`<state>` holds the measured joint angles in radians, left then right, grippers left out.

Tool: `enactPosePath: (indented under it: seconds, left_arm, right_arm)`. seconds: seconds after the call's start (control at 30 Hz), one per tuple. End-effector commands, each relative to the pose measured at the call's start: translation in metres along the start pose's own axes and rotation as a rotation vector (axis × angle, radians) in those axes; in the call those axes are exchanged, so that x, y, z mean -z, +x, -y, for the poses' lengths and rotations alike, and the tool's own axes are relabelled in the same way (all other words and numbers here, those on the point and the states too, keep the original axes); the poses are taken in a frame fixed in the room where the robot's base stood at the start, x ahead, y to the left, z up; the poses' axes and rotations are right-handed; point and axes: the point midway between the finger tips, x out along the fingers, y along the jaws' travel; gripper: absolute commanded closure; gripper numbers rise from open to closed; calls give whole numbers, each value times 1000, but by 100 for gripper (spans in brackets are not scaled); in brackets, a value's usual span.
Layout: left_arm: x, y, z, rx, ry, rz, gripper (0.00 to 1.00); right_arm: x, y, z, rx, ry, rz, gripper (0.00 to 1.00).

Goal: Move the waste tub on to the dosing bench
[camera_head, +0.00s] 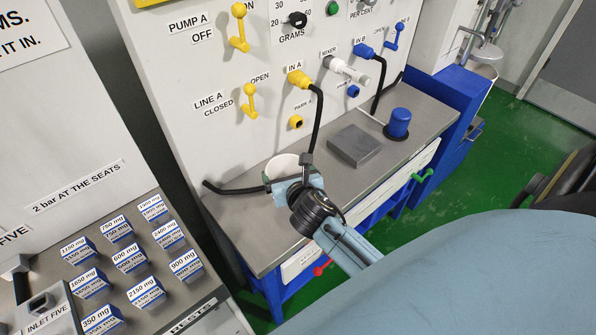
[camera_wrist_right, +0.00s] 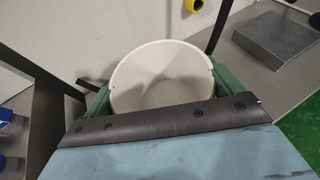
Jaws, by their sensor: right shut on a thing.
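The waste tub appears as a round, whitish, open-topped tub (camera_head: 282,164) over the left part of the grey dosing bench (camera_head: 245,231) in the head view. In the right wrist view the tub (camera_wrist_right: 160,75) sits upright between the green fingers, and its inside looks empty. My right gripper (camera_head: 287,176) is shut on the tub; it also shows in the right wrist view (camera_wrist_right: 157,93). The gripper and arm hide the tub's near side and base, so I cannot tell whether it touches the bench top. My left gripper is not in view.
A grey square plate (camera_head: 355,145) and a blue capped cylinder (camera_head: 398,123) stand further right on the bench. A black hose (camera_head: 235,190) lies along the back left. Hoses hang from the yellow IN A (camera_head: 299,79) and blue IN B connectors (camera_head: 364,51). Labelled blocks (camera_head: 130,258) stand left.

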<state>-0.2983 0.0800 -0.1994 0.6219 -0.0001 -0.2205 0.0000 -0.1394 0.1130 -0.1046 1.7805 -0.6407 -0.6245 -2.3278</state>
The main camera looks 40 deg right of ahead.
Motion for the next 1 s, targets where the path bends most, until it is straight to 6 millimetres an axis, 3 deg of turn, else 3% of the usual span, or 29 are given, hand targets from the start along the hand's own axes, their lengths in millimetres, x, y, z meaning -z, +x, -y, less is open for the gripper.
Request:
enactPosePath:
  seconds: [0.1,0.5,0.93,0.97,1.0]
  left_arm:
    - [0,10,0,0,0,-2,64]
    - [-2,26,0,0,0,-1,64]
    - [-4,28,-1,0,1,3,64]
    - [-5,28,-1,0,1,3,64]
    - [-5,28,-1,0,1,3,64]
  right_arm:
    - [22,9,-1,0,2,-1,33]
    - [62,26,-1,0,2,1,33]
    - [66,28,0,-2,-1,3,33]
    - [67,28,0,-1,-1,2,7]
    - [66,28,0,-1,0,2,1]
